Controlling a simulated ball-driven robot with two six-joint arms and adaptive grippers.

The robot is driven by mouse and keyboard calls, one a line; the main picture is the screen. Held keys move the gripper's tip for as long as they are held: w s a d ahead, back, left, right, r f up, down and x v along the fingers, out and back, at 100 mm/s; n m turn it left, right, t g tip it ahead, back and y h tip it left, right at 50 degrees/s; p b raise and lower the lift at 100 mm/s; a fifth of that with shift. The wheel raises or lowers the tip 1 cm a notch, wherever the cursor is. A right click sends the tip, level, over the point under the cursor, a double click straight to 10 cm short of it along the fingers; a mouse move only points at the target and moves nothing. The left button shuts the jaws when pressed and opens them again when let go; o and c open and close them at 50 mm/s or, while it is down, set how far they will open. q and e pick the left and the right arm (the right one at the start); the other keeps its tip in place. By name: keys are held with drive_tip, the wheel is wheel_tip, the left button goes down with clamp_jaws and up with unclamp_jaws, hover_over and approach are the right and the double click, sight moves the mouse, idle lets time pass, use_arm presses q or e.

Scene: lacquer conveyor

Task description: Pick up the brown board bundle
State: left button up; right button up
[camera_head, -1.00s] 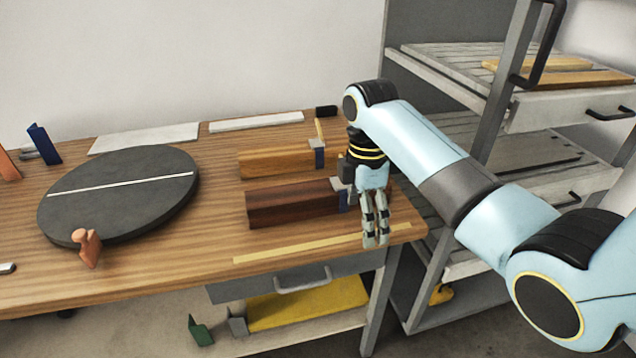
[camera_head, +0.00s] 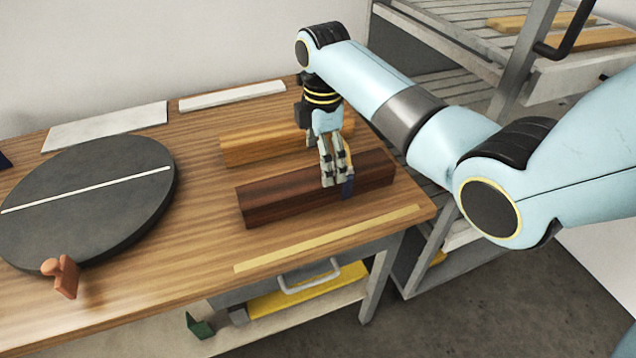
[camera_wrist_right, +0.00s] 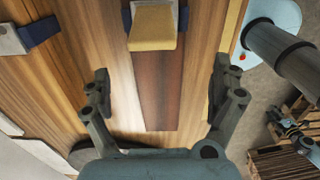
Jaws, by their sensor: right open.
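The dark brown board bundle (camera_head: 282,198) lies on the wooden table near its front right. My right gripper (camera_head: 335,184) points down over the right half of the bundle. In the right wrist view, its open fingers (camera_wrist_right: 160,82) stand on either side of the brown bundle (camera_wrist_right: 157,100), with gaps to both sides. A tan clamp piece (camera_wrist_right: 153,28) lies across the bundle ahead of the fingers. My left gripper is not in view.
An orange-brown bundle (camera_head: 242,150) lies just behind, partly hidden by my right gripper. A round dark turntable (camera_head: 90,205) and an orange stamp-like piece (camera_head: 64,278) are at left. A yellow strip (camera_head: 330,238) lines the front edge. Shelves (camera_head: 465,50) stand at right.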

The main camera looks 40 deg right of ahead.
sight(318, 175)
drive_tip(key=shift+w+f, duration=0.1)
drive_tip(key=shift+f, duration=0.3)
drive_tip(key=f, duration=0.3)
drive_tip(key=shift+w+a+f, duration=0.1)
drive_tip(key=shift+a+f, duration=0.15)
drive_tip(key=shift+f, duration=0.65)
drive_tip(key=shift+c, duration=1)
drive_tip(key=c, duration=1.6)
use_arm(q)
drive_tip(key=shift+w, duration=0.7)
use_arm(e)
drive_tip(key=shift+w, duration=0.15)
